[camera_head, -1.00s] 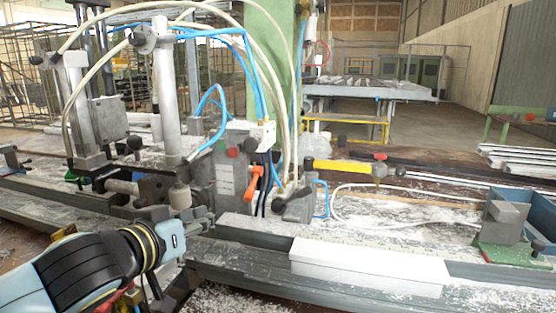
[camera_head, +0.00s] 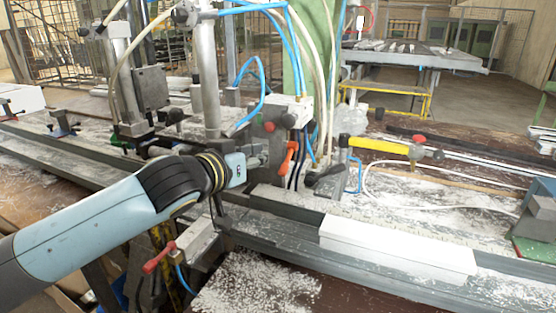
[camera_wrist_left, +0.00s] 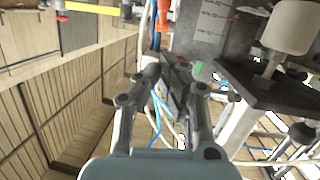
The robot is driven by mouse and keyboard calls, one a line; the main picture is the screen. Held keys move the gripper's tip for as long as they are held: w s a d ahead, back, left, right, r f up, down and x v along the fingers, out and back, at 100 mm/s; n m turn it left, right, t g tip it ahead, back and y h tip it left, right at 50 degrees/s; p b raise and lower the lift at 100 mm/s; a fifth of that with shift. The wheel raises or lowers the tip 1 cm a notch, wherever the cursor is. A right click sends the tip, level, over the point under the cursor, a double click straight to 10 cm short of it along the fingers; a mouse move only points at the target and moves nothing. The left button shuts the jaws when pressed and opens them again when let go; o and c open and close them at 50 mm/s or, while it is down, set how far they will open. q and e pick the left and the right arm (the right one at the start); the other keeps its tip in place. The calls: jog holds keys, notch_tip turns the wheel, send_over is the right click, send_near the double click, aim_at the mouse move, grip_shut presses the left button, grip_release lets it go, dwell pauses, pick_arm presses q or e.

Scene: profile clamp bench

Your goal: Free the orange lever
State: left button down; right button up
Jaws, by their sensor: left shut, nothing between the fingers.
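The orange lever (camera_head: 288,161) hangs on the front of the grey clamp block (camera_head: 268,130), beside dark hoses. It also shows at the top edge of the left wrist view (camera_wrist_left: 164,16), partly cut off. My left gripper (camera_head: 260,160) is just left of the lever in the head view, small and partly hidden by my wrist. In the left wrist view its fingers (camera_wrist_left: 174,82) are shut with nothing between them, and the lever lies beyond the tips. I see no contact with the lever. My right gripper is not in view.
A black clamp handle (camera_head: 325,182) sits right of the lever. Blue and white hoses loop above the block. A white profile (camera_head: 395,246) lies on the front rail. A red-handled lever (camera_head: 158,258) sticks out below my arm.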

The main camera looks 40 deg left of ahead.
pick_arm(q)
send_near(290, 157)
notch_tip(290, 157, up, 3)
jog(key=w, duration=0.2)
jog(key=shift+w+a+f+p, duration=0.1)
jog(key=shift+w+f+p, duration=0.3)
jog(key=shift+f, duration=0.6)
jog(key=shift+w+a+f+p, duration=0.15)
jog(key=shift+w+f, duration=0.4)
jog(key=shift+f, duration=0.45)
